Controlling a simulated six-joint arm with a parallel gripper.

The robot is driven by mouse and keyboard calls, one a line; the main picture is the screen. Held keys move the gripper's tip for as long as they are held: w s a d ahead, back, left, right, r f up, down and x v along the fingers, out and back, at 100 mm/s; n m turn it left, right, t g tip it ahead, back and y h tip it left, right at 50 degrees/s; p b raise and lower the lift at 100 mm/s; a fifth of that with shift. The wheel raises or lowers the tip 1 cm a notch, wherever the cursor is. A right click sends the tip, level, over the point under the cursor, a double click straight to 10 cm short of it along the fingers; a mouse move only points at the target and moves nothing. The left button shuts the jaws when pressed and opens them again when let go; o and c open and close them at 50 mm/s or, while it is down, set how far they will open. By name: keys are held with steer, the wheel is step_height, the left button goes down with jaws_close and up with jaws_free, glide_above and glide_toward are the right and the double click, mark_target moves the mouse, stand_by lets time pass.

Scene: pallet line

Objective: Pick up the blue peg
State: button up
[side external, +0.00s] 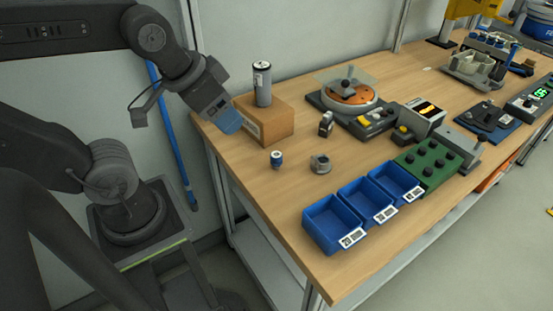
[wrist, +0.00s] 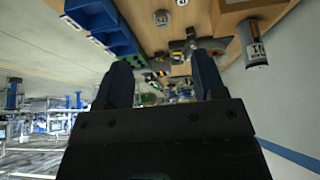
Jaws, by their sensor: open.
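A small upright cylinder (side external: 277,158), blue with a pale band, stands on the wooden table in the side view, in front of the cardboard box. It is the only peg-like blue thing I see. My gripper (side external: 229,122) is raised at the table's left edge, beside the box and apart from the cylinder. In the wrist view my gripper (wrist: 162,75) shows two dark blue fingers spread apart with nothing held between them. Small parts show near the top of that view, but I cannot tell which is the blue cylinder.
The cardboard box (side external: 264,121) carries a grey cylinder (side external: 262,84). A grey ring-like part (side external: 320,164) lies right of the blue cylinder. Blue bins (side external: 333,222) line the front edge. A turntable device (side external: 349,95) and a green block (side external: 427,164) stand farther right.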

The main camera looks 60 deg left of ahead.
steer(key=n+g+y, duration=0.3)
steer(key=n, duration=0.7)
glide_toward(277, 155)
steer(key=x, duration=0.6)
steer(key=shift+s+a+f, duration=0.15)
steer(key=shift+s+f, duration=0.1)
steer(key=shift+f, duration=0.1)
steer(key=shift+w+x, duration=0.15)
steer(key=shift+x, duration=1.25)
steer(key=shift+w+x, duration=0.2)
steer(key=shift+x, duration=1.2)
steer(key=shift+s+r, duration=0.1)
steer(key=shift+c, duration=0.2)
steer(key=c, duration=1)
steer(key=shift+r+y, duration=0.1)
steer(key=shift+y, duration=0.2)
